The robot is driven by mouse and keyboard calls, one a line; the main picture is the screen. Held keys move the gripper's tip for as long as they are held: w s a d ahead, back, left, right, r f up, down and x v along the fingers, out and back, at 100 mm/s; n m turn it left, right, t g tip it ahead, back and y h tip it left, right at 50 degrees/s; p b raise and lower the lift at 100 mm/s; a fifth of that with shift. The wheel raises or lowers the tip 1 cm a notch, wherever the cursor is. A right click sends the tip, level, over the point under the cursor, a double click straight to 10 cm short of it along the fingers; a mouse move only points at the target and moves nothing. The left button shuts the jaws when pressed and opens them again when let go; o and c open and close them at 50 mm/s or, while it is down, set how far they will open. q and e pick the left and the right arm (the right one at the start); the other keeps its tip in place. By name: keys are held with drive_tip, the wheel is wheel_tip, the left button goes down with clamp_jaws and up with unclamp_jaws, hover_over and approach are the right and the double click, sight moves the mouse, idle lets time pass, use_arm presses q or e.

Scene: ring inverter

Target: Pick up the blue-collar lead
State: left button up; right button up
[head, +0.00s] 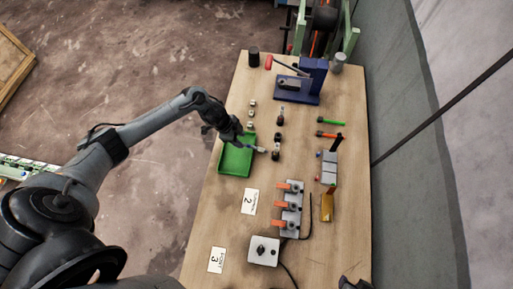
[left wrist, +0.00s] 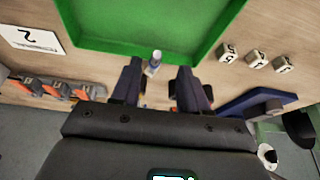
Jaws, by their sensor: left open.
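My left gripper (head: 247,143) is over the right edge of the green tray (head: 237,161) in the head view. In the left wrist view the gripper (left wrist: 158,82) is open, with its two dark fingers spread. A small upright piece with a pale tip (left wrist: 154,60) shows between and just beyond the fingertips, beside the tray rim (left wrist: 140,46). I cannot make out a blue collar on it. Small dark pieces (head: 280,118) stand in a row right of the tray; their collar colours are too small to tell. My right gripper is not in view.
A blue press (head: 313,78) stands at the back. Screwdrivers (head: 330,121), a grey block with orange levers (head: 291,212) and a white box (head: 264,251) lie right and nearer. Cards lie on bare wood.

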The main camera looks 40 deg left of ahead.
sight(253, 147)
use_arm(q)
drive_tip(key=shift+d+x, duration=0.15)
drive_tip(key=shift+x, duration=1.2)
drive_tip(key=shift+d+x, duration=0.15)
drive_tip(key=shift+x, duration=1.15)
drive_tip(key=shift+s, duration=0.2)
drive_tip(key=shift+r, duration=0.1)
clamp_jaws()
